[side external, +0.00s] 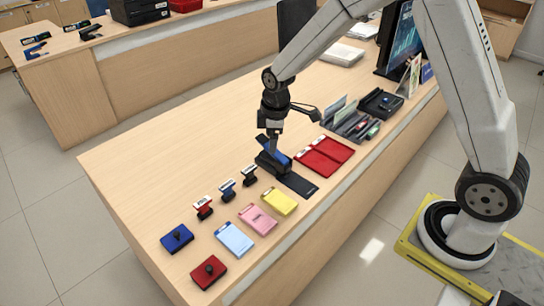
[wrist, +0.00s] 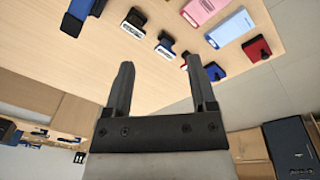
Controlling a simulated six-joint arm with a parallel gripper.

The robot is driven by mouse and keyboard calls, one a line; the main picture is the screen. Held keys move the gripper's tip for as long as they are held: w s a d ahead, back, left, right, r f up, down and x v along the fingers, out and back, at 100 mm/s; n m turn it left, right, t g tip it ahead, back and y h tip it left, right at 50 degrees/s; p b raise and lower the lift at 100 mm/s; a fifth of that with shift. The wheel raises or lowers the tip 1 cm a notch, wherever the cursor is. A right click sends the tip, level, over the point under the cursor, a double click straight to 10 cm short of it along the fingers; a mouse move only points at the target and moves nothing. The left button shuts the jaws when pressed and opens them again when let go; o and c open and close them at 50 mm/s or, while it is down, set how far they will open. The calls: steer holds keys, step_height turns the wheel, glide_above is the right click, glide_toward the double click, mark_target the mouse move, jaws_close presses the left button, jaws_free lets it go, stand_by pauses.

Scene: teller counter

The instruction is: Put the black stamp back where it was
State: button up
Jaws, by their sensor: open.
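The black stamp (side external: 249,175) stands upright on the counter, at the back-right end of a row with a blue stamp (side external: 227,190) and a red stamp (side external: 203,207). In the wrist view the black stamp (wrist: 135,21) is beyond the fingertips, at the upper left. My gripper (side external: 272,139) is to the right of and higher than the black stamp in the side view, close over a blue-and-black device (side external: 268,160). Contact with that device cannot be told. In the wrist view my gripper (wrist: 159,64) is open with nothing between its fingers.
A black mat (side external: 299,184) lies beside the device. Blue, pink and yellow pads (side external: 280,201) lie in front of the stamps. Blue (side external: 177,238) and red boxes (side external: 208,271) are at the near end. Red folders (side external: 325,155) and a desk organizer lie right. The counter's left side is clear.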

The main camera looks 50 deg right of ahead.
steer(key=s+r+m, duration=0.1)
steer(key=s+m, duration=0.3)
steer(key=s, duration=0.4)
steer(key=s+r+m+t, duration=0.1)
steer(key=s+r+m, duration=0.1)
steer(key=s+m, duration=0.3)
steer(key=shift+s+a+r+m, duration=0.15)
steer(key=shift+s+r+m, duration=0.15)
steer(key=shift+s, duration=1.7)
